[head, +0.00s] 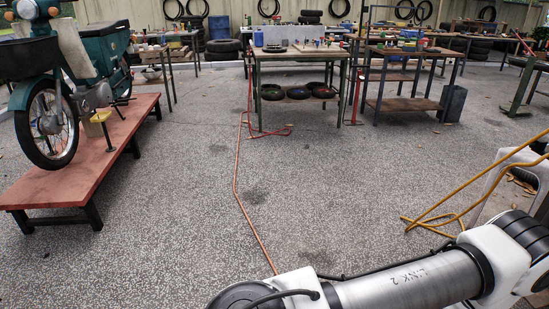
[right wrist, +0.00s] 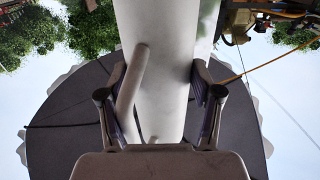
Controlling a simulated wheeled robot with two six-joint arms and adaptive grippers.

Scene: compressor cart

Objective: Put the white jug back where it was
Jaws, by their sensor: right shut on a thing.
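The white jug (right wrist: 165,75) fills the upper middle of the right wrist view, a pale smooth body with a rod-like handle (right wrist: 133,78) on its left side. My right gripper (right wrist: 158,105) is shut on the jug, one finger on each side of it. The jug's top and bottom ends are not clear in this view. I cannot see the jug or either gripper in the head view. My left gripper is in no view.
A motorbike (head: 60,85) stands on a red platform (head: 90,155) at left.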

